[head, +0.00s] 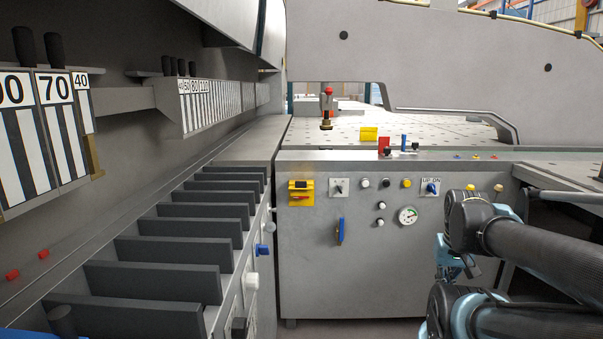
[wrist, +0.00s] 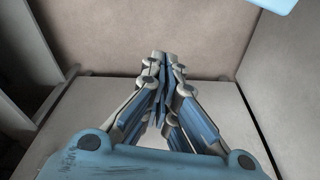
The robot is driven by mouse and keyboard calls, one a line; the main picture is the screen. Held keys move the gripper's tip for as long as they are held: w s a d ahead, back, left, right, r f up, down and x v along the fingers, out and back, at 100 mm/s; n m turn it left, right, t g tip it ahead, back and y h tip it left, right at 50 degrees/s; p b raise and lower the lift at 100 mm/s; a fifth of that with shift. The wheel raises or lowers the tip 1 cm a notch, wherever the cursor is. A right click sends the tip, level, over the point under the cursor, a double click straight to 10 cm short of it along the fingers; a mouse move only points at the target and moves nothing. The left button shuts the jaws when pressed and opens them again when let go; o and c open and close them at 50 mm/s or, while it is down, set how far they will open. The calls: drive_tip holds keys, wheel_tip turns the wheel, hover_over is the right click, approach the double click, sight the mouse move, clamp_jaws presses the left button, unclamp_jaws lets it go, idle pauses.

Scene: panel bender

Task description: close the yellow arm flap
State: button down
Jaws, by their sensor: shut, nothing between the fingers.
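My gripper (wrist: 162,62) is in the wrist view with its fingers together, pointing at plain grey-beige panels. No yellow thing shows in that view, and I see nothing between the fingers. A yellow plate (head: 301,192) with a black top and a red part is on the front of the grey cabinet. I cannot tell which of these, if any, is the yellow arm flap, or whether it is open. In the head view my arm is at the lower right, and the fingertips cannot be made out.
The grey cabinet (head: 345,270) carries knobs, a gauge (head: 407,215) and a blue handle (head: 340,231). A row of dark slats (head: 160,262) runs along the left. The perforated table (head: 440,131) lies behind the cabinet, with a curved rail (head: 450,110) above it.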

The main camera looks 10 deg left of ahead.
drive_tip(key=w+a+r+n+t, duration=0.1)
drive_tip(key=w+a+r, duration=0.7)
drive_tip(key=w+r, duration=0.25)
drive_tip(key=w+a+r+t, duration=0.1)
drive_tip(key=w+a+r, duration=0.75)
drive_tip(key=r, duration=0.25)
drive_tip(key=w+a+r+n+t, duration=0.1)
drive_tip(key=w+a+r, duration=0.15)
drive_tip(key=a, duration=0.65)
drive_tip(key=w+a+r+y, duration=0.15)
drive_tip(key=a+r, duration=0.25)
drive_tip(key=a, duration=0.6)
drive_tip(key=w+a+r+n+t, duration=0.1)
drive_tip(key=w+a+r, duration=0.2)
drive_tip(key=a, duration=0.6)
hover_over(301, 188)
drive_tip(key=w, duration=0.2)
drive_tip(key=f, duration=1)
drive_tip(key=shift+s+a+f, duration=0.2)
drive_tip(key=shift+a+f, duration=0.15)
drive_tip(key=shift+f, duration=0.05)
drive_tip(key=shift+s+f, duration=0.15)
drive_tip(key=shift+f, duration=0.5)
